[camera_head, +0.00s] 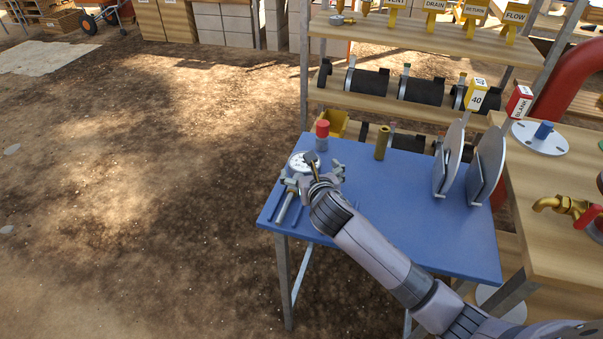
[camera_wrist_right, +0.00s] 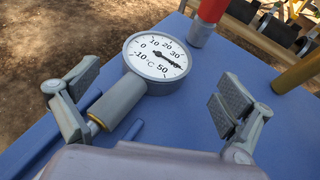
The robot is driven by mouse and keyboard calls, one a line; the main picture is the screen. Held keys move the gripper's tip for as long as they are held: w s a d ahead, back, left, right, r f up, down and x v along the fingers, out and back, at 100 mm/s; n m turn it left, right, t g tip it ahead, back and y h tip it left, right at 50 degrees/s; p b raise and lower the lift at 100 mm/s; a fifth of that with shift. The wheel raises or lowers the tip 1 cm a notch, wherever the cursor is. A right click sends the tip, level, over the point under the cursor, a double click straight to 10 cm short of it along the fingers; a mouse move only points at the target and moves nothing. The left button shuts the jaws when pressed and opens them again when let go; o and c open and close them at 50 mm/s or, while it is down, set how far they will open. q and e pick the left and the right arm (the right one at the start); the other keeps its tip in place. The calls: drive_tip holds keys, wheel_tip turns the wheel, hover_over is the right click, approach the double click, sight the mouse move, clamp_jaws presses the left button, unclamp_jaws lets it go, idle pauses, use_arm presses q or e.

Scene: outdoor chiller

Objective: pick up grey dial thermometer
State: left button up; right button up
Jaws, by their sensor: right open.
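The grey dial thermometer (camera_head: 301,161) lies at the left end of the blue table, with its white dial face up. In the right wrist view the thermometer (camera_wrist_right: 157,56) shows a grey rim, a Celsius scale and a thick grey stem toward the camera with a brass ring. My right gripper (camera_head: 313,174) is over the table at the thermometer. In the right wrist view its two fingers (camera_wrist_right: 155,98) are spread wide, one on each side of the thermometer, with gaps between. My left gripper is not in view.
A red-capped cylinder (camera_head: 322,134) stands just behind the thermometer. A brass cylinder (camera_head: 382,142) and upright grey discs (camera_head: 448,160) stand farther right on the blue table (camera_head: 440,240). A wooden shelf (camera_head: 430,40) with black rolls stands behind. Open dirt ground lies left.

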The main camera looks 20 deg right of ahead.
sight(305, 164)
drive_tip(key=x, duration=0.5)
drive_tip(key=shift+w+a+f, duration=0.1)
drive_tip(key=shift+a+f, duration=0.05)
drive_tip(key=c, duration=1.4)
